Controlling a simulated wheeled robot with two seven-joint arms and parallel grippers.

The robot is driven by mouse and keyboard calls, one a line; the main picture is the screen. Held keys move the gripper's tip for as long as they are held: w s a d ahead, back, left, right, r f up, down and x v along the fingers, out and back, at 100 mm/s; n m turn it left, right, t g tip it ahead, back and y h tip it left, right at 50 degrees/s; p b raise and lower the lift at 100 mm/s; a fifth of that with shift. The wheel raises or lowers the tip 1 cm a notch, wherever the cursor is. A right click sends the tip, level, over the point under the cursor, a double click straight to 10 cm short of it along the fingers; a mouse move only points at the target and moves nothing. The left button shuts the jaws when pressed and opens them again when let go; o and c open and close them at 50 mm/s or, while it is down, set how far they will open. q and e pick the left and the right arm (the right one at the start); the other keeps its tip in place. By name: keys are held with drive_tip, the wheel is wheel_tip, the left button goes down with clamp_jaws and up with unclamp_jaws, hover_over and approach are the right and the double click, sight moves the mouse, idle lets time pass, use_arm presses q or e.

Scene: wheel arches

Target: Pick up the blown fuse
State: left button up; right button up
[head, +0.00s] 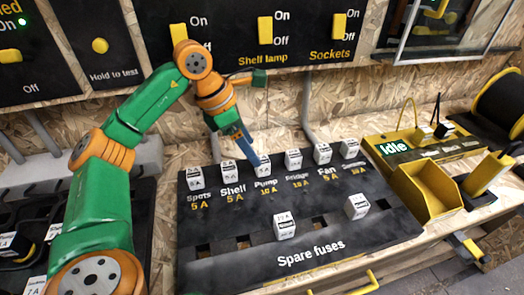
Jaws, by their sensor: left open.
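A panel with a slanted black top (225,262) carries a row of white fuses labelled Spots, Shell, Pump, Fridge, Fan and one more. My left gripper (252,150) points down from above with its blue fingers just over the Pump fuse (264,170); it is open, and I cannot tell whether it touches the fuse. The Shell fuse (228,175) stands close on its left and the Fridge fuse (293,160) on its right. Which fuse is blown cannot be told from this view. My right gripper is not in view.
Two spare fuses, one near the middle (284,228) and one to the right (356,207), stand in the front row among empty slots. On the right are a tester reading Idle (395,147) and an open yellow bin (428,190). A switch panel (240,30) hangs behind my arm.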

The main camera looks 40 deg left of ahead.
sight(262, 159)
use_arm(q)
drive_tip(key=x, duration=0.6)
drive_tip(key=shift+w+d, duration=0.2)
drive_tip(key=shift+d, duration=0.15)
drive_tip(key=shift+s+r, duration=0.1)
drive_tip(key=shift+r, duration=0.05)
drive_tip(key=c, duration=0.3)
clamp_jaws()
